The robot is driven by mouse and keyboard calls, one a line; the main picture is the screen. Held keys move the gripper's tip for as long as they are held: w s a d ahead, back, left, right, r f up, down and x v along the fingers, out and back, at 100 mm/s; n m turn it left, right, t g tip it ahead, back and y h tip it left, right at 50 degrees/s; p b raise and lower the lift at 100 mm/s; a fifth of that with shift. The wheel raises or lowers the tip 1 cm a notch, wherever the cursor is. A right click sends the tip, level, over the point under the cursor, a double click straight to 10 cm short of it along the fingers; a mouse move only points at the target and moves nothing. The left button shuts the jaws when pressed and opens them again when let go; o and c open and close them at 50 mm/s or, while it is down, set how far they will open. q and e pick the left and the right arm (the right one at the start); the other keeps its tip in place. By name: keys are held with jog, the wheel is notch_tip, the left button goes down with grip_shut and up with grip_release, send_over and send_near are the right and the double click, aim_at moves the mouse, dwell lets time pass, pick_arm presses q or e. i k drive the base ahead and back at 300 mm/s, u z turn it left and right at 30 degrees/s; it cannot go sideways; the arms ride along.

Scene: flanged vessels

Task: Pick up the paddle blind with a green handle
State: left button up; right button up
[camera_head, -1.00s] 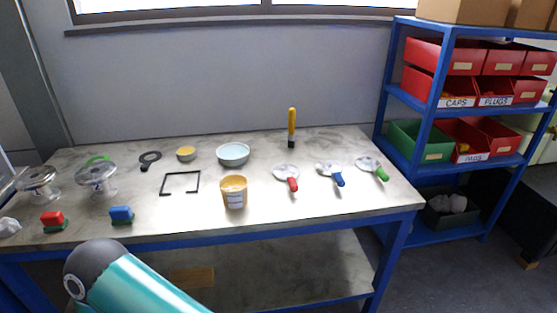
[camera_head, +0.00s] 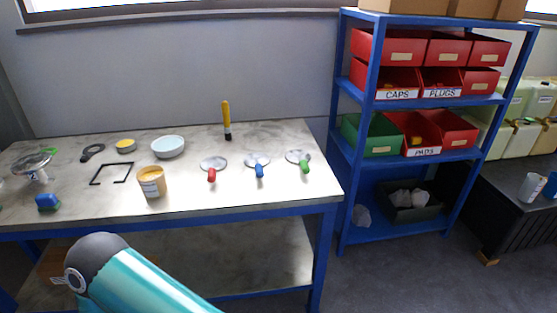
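The paddle blind with a green handle (camera_head: 299,158) lies flat near the right end of the grey-topped table, its round grey disc toward the back and its green handle toward the front. A paddle blind with a blue handle (camera_head: 257,163) lies just left of it, and one with a red handle (camera_head: 212,167) lies further left. One of my arms shows as a teal link at the bottom left, below the table's front edge. Neither gripper is in view.
A blue shelf (camera_head: 345,160) with bins stands right of the table.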

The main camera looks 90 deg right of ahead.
aim_at(301, 157)
jog(key=z, duration=0.05)
jog(key=k, duration=1.7)
jog(key=z, duration=1.4)
jog(key=i, duration=1)
jog(key=z, duration=0.15)
